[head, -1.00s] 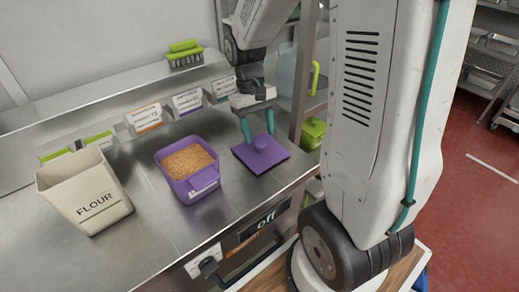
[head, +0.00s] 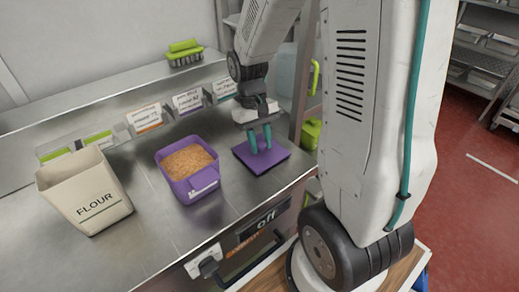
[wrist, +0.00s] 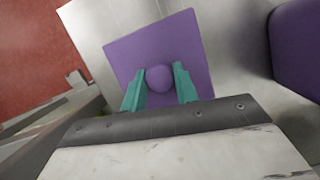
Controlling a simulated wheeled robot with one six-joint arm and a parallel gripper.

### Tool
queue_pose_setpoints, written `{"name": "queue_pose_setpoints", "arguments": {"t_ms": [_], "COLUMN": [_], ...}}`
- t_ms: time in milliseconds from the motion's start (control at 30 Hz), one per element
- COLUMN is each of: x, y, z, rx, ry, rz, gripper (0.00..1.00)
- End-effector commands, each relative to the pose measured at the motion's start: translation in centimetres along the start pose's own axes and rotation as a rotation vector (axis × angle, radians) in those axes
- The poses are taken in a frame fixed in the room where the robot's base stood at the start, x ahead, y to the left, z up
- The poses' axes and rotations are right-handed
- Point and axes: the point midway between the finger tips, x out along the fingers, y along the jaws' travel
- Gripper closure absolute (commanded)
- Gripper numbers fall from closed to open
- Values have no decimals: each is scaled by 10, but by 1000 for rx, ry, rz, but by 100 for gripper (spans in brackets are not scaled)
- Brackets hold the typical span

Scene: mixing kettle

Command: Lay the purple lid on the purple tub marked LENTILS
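The purple lid (head: 277,155) is a flat square with a round knob, lying on the steel counter right of the purple tub. My gripper (head: 260,148) is over it with its two teal fingers pointing down. In the wrist view, the gripper (wrist: 159,72) has one finger on each side of the knob (wrist: 158,79), with no clear gap, so it looks shut on the knob. The purple tub (head: 197,184) is open and full of an orange-brown grain. Its front label is too small to read. Its purple side shows in the wrist view (wrist: 298,45).
A cream FLOUR bin (head: 85,195) stands left of the tub. Label cards (head: 187,101) line the back ledge, with a green brush (head: 184,52) above. A post (head: 304,70) rises behind the lid. The counter front carries a panel reading "off" (head: 264,220).

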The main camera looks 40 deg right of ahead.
Motion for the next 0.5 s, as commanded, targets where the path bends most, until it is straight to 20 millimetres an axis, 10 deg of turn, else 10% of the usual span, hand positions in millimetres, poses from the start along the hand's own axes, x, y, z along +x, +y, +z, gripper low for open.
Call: {"name": "queue_pose_setpoints", "arguments": {"t_ms": [500], "x": [-38], "y": [0], "z": [11], "rx": [0], "ry": [3], "rz": [0], "gripper": [93]}}
